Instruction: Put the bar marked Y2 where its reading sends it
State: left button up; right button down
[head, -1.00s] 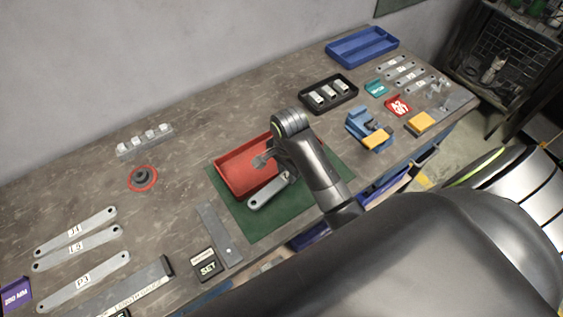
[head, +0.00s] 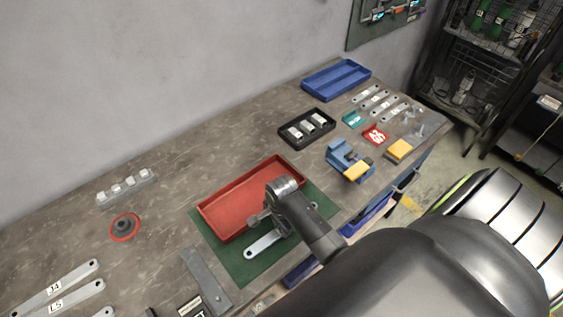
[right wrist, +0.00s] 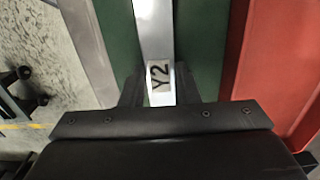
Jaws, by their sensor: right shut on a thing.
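The bar marked Y2 (head: 263,245) is a flat grey metal bar with a hole at its near end. It lies over the green mat (head: 238,265), in front of the red tray (head: 222,229); I cannot tell whether it touches the mat. My right gripper (head: 272,226) is shut on it around its middle. In the right wrist view the bar (right wrist: 154,32) runs between the fingers of the gripper (right wrist: 160,92), and its Y2 label is readable. Part of the bar is hidden by my right arm in the head view. My left gripper is not in view.
A steel strip (head: 205,280) lies along the mat's left side. A blue vice (head: 345,158), a black tray (head: 287,137) with small blocks and a blue tray (head: 308,91) stand to the right. More labelled bars (head: 58,287) lie at lower left. The red tray's floor looks clear.

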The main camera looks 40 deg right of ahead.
jog(key=shift+f, duration=0.3)
jog(key=shift+f, duration=0.1)
jog(key=c, duration=1.1)
grip_release()
notch_tip(320, 180, up, 9)
jog(key=shift+b, duration=0.85)
notch_tip(320, 180, up, 3)
jog(key=shift+r+p, duration=0.1)
jog(key=shift+p, duration=0.35)
